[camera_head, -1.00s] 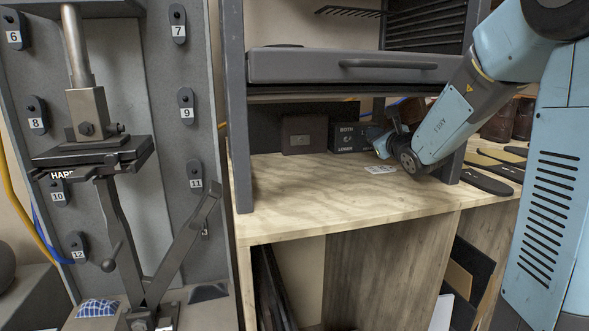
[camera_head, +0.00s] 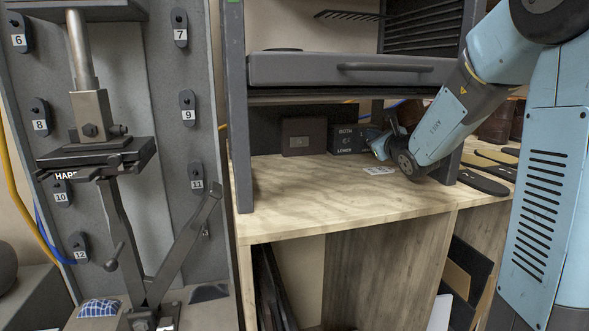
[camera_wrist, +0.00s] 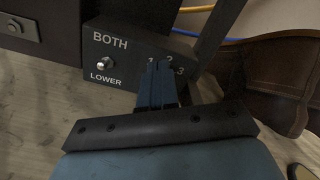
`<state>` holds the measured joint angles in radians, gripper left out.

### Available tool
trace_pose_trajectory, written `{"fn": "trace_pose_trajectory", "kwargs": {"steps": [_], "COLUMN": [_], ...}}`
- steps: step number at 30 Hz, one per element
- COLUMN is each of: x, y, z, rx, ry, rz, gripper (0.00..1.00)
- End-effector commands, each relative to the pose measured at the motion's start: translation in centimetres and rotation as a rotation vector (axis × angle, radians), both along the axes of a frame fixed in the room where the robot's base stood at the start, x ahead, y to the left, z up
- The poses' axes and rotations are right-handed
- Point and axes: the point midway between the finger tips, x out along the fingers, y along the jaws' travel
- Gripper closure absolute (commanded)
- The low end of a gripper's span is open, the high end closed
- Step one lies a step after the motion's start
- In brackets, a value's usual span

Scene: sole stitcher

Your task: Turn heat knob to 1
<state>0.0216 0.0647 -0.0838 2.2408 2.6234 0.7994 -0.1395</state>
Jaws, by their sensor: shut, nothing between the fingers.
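The heat control box (camera_head: 345,138) is a black box on the wooden shelf, lettered BOTH and LOWER. In the wrist view the box (camera_wrist: 97,62) shows a silver toggle on its left and the numbers 1, 2 and 3 on its right. The heat knob is hidden behind my fingers, so its setting cannot be read. My gripper (camera_wrist: 158,68) is shut, with its blue fingers in front of the numbered part of the box. Whether the fingertips touch the knob cannot be told. In the head view my gripper (camera_head: 382,146) is just right of the box.
A dark box (camera_head: 303,137) stands left of the control box. A grey press plate (camera_head: 350,68) with a handle hangs above the shelf. A white card (camera_head: 379,171) lies in front. Brown boots (camera_wrist: 275,75) and dark soles (camera_head: 483,181) are to the right.

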Motion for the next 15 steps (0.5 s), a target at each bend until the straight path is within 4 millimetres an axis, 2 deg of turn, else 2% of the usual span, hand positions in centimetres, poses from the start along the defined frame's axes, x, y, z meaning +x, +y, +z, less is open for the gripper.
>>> {"fn": "trace_pose_trajectory", "kwargs": {"steps": [1, 15], "x": [0.40, 0.63], "y": [0.95, 1.35], "z": [-0.05, 0.45], "rx": [-0.001, -0.002], "ry": [0.000, 0.002], "rz": [0.017, 0.018], "gripper": [1.00, 1.00]}}
